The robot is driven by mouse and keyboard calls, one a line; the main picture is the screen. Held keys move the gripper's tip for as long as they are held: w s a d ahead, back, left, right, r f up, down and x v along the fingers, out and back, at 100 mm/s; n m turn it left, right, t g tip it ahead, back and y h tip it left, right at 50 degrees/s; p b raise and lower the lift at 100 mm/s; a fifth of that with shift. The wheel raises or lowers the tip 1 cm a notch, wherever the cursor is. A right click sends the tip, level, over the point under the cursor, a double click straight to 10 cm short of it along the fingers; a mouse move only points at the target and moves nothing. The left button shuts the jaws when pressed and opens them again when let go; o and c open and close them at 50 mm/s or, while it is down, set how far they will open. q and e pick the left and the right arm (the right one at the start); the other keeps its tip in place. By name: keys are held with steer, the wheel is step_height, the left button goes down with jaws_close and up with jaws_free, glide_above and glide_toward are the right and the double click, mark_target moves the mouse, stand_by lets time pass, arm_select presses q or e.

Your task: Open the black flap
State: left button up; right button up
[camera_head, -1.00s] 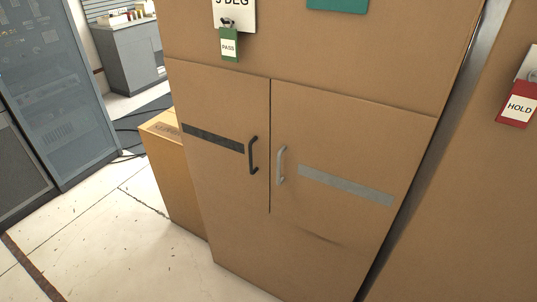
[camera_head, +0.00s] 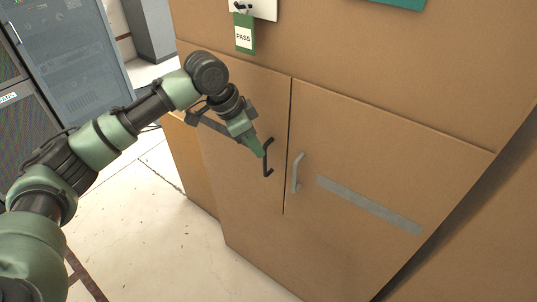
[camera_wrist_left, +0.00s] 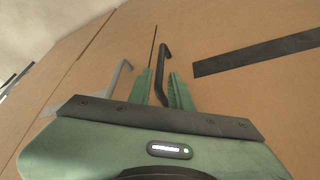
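The black flap (camera_head: 240,170) is the left cardboard-brown door, marked by a black strip (camera_wrist_left: 255,52) and a black bar handle (camera_head: 269,165). It is shut flush with the front. My left gripper (camera_head: 262,152) is at this handle. In the left wrist view the handle (camera_wrist_left: 163,60) runs down between the two green fingers (camera_wrist_left: 160,84), which stand apart with small gaps beside the bar. Part of the strip is hidden behind my arm in the head view. My right gripper is not in view.
The right-hand door has a grey handle (camera_head: 297,172) and a grey strip (camera_head: 368,204), close beside the black handle. A green PASS tag (camera_head: 244,35) hangs above. Grey racks (camera_head: 75,60) stand at the left. Light floor (camera_head: 165,235) is clear in front.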

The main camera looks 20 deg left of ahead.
mark_target(265, 173)
arm_select(q)
steer(key=shift+a+p+x, duration=0.1)
steer(key=shift+p+x, duration=0.2)
steer(key=shift+x, duration=1.6)
steer(key=shift+a+p+x, duration=0.15)
steer(key=shift+p+x, duration=0.1)
steer(key=shift+x, duration=1.7)
steer(key=shift+s+f, duration=0.1)
steer(key=shift+s, duration=0.05)
jaws_close()
